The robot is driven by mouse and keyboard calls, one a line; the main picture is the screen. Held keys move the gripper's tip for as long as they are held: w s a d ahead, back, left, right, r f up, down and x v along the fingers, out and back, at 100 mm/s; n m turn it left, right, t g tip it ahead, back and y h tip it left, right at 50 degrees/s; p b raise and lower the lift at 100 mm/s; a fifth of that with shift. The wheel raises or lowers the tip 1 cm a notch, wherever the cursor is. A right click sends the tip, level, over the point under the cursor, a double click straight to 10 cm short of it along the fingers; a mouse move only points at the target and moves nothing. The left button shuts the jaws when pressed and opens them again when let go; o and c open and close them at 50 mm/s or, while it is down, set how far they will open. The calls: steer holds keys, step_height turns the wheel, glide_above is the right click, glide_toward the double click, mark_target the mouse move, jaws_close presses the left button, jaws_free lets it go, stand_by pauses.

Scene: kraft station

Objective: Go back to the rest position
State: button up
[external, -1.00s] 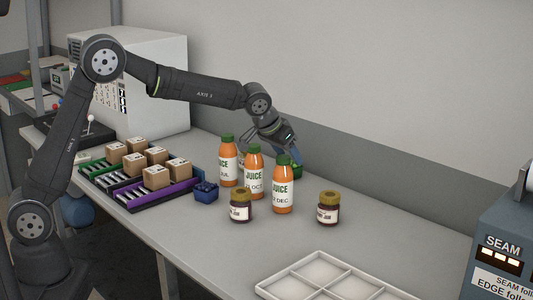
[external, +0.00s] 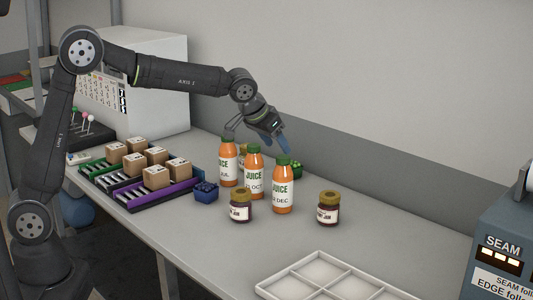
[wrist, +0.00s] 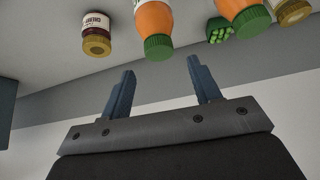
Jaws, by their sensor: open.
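My gripper (external: 276,143) is open and empty, in the air above and behind the juice bottles. In the wrist view its two blue fingers (wrist: 160,92) stand apart with nothing between them. Three orange juice bottles with green caps stand upright close together: a left one (external: 228,165), a middle one (external: 254,175) and a right one (external: 283,190). A green container (external: 297,169) sits behind them, partly hidden by the right bottle. It also shows in the wrist view (wrist: 222,31).
Dark jam jars stand in front (external: 240,207) and to the right (external: 328,208). A blue punnet (external: 206,192) is beside the rack with cardboard boxes (external: 157,176). A white divided tray (external: 290,272) lies at the front. A SEAM machine (external: 503,250) is at right.

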mark_target(283, 156)
steer(key=x, duration=0.8)
steer(key=shift+w+d+f, duration=0.1)
steer(key=shift+f, duration=0.3)
steer(key=r, duration=0.5)
steer(key=shift+s, duration=0.4)
steer(key=s+r, duration=0.7)
steer(key=s, duration=0.4)
steer(key=w+d+f+m+g+h, duration=0.15)
steer(key=w+d+m, duration=0.25)
steer(key=w+d, duration=0.55)
steer(key=w+f, duration=0.5)
steer(key=w, duration=0.5)
steer(key=shift+f, duration=0.3)
steer(key=shift+w+g, duration=0.15)
steer(key=shift+g, duration=0.1)
